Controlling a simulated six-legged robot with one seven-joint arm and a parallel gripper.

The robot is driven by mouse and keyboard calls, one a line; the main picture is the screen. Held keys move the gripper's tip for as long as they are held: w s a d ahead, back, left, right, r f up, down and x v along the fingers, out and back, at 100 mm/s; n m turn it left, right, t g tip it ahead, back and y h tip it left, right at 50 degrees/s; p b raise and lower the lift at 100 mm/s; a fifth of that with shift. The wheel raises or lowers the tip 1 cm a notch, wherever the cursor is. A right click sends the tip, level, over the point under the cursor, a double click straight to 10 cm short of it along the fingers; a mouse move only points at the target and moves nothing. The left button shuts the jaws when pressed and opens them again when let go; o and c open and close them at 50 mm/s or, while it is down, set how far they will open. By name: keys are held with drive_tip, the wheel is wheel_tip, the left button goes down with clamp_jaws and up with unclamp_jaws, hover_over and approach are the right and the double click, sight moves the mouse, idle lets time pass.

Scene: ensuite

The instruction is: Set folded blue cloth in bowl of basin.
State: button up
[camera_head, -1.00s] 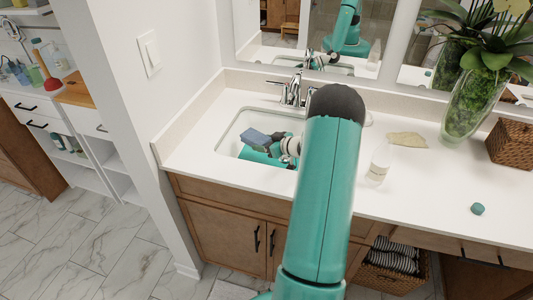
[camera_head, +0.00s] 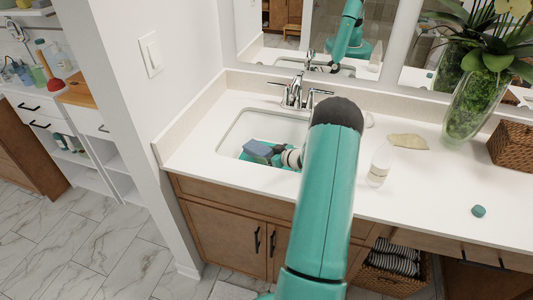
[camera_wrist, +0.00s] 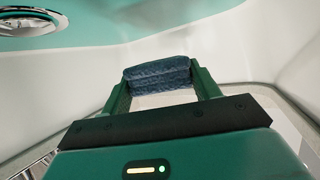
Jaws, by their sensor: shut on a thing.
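The folded blue cloth (camera_head: 258,148) is in my gripper (camera_wrist: 160,84), inside the basin (camera_head: 232,127). In the wrist view the cloth (camera_wrist: 160,73) spans between the two green fingers, which are shut on it. The white walls of the basin bowl (camera_wrist: 245,42) rise around the gripper. In the head view my arm and hand hide the right part of the bowl. I cannot tell whether the cloth touches the bowl's bottom.
The faucet (camera_head: 294,92) stands behind the basin. A clear bottle (camera_head: 379,165), a beige cloth-like piece (camera_head: 408,141) and a small teal object (camera_head: 478,211) are on the counter to the right. A glass plant vase (camera_head: 474,103) and wicker basket (camera_head: 511,145) stand farther right.

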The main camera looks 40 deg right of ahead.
drive_tip(key=shift+f, duration=0.1)
drive_tip(key=o, duration=1)
drive_tip(key=shift+c, duration=0.2)
